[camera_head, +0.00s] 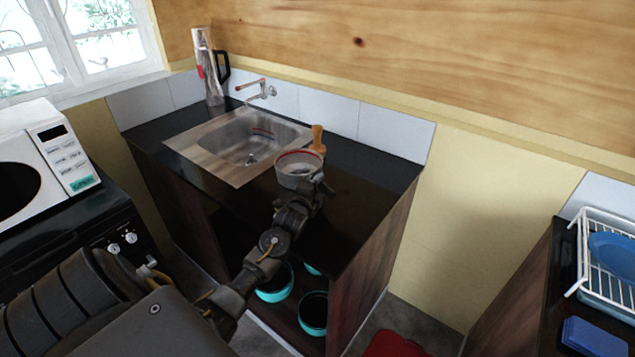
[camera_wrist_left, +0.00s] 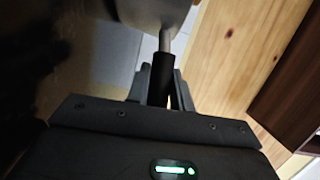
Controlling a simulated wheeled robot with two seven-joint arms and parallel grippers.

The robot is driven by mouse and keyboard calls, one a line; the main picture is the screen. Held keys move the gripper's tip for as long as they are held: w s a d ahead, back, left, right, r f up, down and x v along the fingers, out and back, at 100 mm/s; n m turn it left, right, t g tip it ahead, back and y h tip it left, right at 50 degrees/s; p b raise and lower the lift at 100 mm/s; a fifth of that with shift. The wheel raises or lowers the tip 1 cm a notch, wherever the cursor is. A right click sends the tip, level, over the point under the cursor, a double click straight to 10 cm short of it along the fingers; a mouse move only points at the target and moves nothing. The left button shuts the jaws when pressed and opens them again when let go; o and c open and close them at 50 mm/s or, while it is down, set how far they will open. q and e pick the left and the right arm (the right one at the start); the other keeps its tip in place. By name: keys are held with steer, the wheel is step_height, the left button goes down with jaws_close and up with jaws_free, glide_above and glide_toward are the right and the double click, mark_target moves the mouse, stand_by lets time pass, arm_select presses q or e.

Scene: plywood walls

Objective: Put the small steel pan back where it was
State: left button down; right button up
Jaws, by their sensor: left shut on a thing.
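The small steel pan (camera_head: 297,180) is over the black counter, just right of the sink, with a reddish tint along its rim. In the left wrist view the underside of the pan (camera_wrist_left: 150,10) shows at the top edge, with its black handle (camera_wrist_left: 160,76) running down between my fingers. My left gripper (camera_head: 318,186) is shut on that handle, at the near side of the pan; its fingers also show in the wrist view (camera_wrist_left: 158,92). I cannot tell whether the pan touches the counter. My right gripper is out of view.
The steel sink (camera_head: 190,151) lies left of the pan. A wooden-handled item (camera_head: 318,137) stands close behind it. A tall flask (camera_head: 210,70) stands at the back left. The counter (camera_head: 375,175) is clear to the right. Teal pots (camera_head: 275,288) sit on the shelf below.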

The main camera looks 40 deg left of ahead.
arm_select(q)
steer(key=c, duration=1.2)
jaws_free()
steer(key=shift+c, duration=0.2)
steer(key=b+v, duration=0.2)
steer(key=v, duration=0.8)
steer(key=shift+s+d, duration=0.15)
steer(key=shift+s, duration=0.25)
steer(key=shift+s+d+r, duration=0.1)
steer(key=shift+s+d, duration=0.05)
steer(key=shift+s, duration=0.5)
